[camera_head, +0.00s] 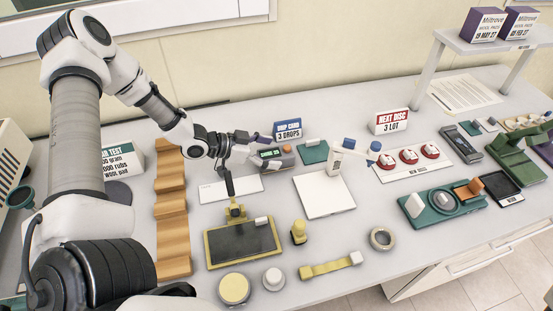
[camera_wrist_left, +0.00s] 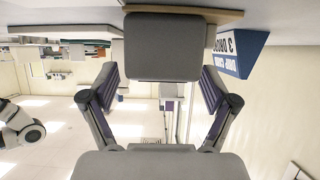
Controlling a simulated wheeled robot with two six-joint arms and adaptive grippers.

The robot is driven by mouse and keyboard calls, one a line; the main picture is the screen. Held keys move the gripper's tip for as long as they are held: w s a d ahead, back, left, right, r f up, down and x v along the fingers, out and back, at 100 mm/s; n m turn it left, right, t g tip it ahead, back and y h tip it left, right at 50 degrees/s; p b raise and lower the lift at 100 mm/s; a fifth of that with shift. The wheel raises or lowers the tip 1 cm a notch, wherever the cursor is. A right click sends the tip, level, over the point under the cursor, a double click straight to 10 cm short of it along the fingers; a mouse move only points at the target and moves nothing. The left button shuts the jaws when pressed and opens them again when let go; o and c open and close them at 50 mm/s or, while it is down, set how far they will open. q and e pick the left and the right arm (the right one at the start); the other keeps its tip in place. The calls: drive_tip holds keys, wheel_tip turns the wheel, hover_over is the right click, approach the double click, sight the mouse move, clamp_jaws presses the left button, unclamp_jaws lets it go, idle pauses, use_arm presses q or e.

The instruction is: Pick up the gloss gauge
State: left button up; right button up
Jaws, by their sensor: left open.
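The gloss gauge, which I take to be the small grey device with a green display (camera_head: 270,153), sits on the table behind the yellow-framed tray. In the left wrist view a grey rounded block, likely the same gauge (camera_wrist_left: 163,47), stands at the top centre, between and beyond the fingertips. My left gripper (camera_head: 246,148) is open at the left side of the gauge. Its two purple-padded fingers (camera_wrist_left: 160,88) are spread wide, with no visible grip on the block. Part of the gauge is hidden behind the gripper in the head view. My right gripper is not in view.
A blue drip card sign (camera_head: 288,130) stands just behind the gauge, and also shows in the left wrist view (camera_wrist_left: 240,50). A green pad (camera_head: 313,153) lies to its right. A white plate (camera_head: 325,196) and the yellow-framed tray (camera_head: 215,258) are nearer. A wooden stepped block (camera_head: 171,215) stands left.

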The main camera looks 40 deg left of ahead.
use_arm(q)
drive_tip(key=shift+s+a, duration=0.1)
drive_tip(key=shift+a, duration=0.1)
drive_tip(key=c, duration=1.4)
drive_tip(key=shift+d+r, duration=0.1)
clamp_jaws()
